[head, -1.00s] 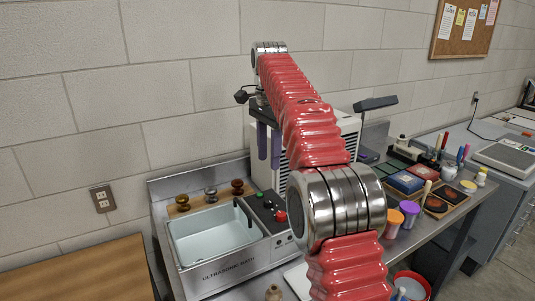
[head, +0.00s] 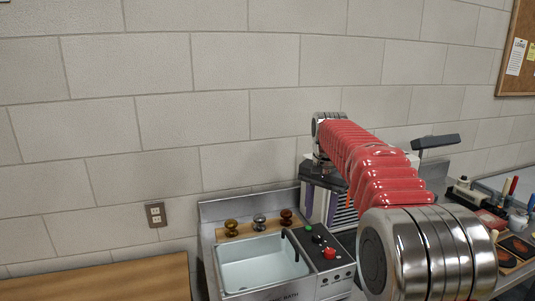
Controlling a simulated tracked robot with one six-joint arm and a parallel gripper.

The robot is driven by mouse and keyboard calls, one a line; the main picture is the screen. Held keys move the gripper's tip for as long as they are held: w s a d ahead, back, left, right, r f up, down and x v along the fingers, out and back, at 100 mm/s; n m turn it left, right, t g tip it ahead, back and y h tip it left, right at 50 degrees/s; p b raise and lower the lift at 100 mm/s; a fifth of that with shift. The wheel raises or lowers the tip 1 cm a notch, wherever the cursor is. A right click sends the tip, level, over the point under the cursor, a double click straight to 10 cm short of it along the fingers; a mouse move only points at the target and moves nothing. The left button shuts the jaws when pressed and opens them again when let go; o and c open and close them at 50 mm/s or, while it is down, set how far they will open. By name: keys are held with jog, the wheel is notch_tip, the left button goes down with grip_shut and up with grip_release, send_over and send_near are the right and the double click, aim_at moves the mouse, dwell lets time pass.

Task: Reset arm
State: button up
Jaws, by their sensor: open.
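My arm, with red ribbed sleeves and silver joints, reaches from the lower right toward the back wall. My gripper (head: 319,212) hangs at its far end, pointing down, with two purple-grey fingers set apart. It is open, and I see nothing between the fingers. It shows in front of a white and dark boxy machine (head: 345,215), to the right of and behind the ultrasonic bath (head: 262,262). My arm hides part of the machine and the bench.
Three knobbed pieces, brown (head: 231,227), silver (head: 259,222) and dark red (head: 286,218), stand behind the bath. A wooden tabletop (head: 100,280) is at lower left. Jars and tools crowd the bench at right. The block wall (head: 150,110) is behind.

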jog(key=s+f+n+t, duration=0.2)
jog(key=s+n, duration=0.1)
jog(key=s, duration=1.5)
jog(key=s+d+f+n+t, duration=0.1)
jog(key=s+f+n+t, duration=0.1)
jog(key=s, duration=1.6)
jog(key=shift+f+n+t, duration=0.3)
jog(key=shift+f+n, duration=0.2)
jog(key=shift+n, duration=0.4)
